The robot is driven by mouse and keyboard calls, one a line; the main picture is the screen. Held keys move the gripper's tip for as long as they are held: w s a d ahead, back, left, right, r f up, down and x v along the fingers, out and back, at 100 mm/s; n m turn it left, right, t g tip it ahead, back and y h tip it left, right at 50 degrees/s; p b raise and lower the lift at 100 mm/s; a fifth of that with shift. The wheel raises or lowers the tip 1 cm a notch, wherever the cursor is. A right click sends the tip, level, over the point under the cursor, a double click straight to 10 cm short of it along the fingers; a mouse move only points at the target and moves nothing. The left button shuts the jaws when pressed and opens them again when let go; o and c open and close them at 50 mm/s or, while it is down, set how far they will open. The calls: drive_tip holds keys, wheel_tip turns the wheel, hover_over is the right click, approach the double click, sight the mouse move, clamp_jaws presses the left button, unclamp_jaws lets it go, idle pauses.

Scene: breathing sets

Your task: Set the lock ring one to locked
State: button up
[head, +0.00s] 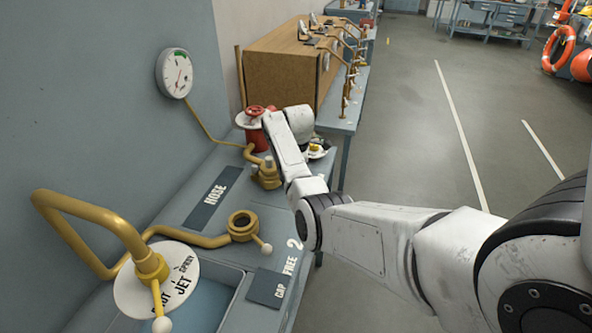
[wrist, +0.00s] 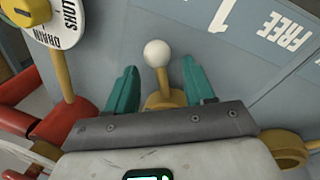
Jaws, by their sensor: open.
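The wrist view shows a yellow lever (wrist: 163,78) with a white ball knob (wrist: 157,53), beside a blue-grey plate marked 1 and FREE (wrist: 262,30). I take it to be the lever of lock ring one. My gripper (wrist: 157,72) has teal fingers, open, one on each side of the lever's stalk, with visible gaps. The ball stands out beyond the fingertips. In the head view my arm hides the gripper and this lever.
A round white dial marked SHUT and DRAIN (wrist: 58,22) stands close on the left in the wrist view, near red parts (wrist: 75,117). A yellow ring fitting (wrist: 287,145) is at lower right. In the head view, ring two (head: 243,226) and a yellow pipe (head: 100,205) are nearer.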

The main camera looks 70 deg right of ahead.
wheel_tip(320, 180, up, 10)
drive_tip(key=s+a, duration=0.1)
drive_tip(key=shift+a+f, duration=0.15)
drive_tip(key=shift+a, duration=0.2)
idle(0.5)
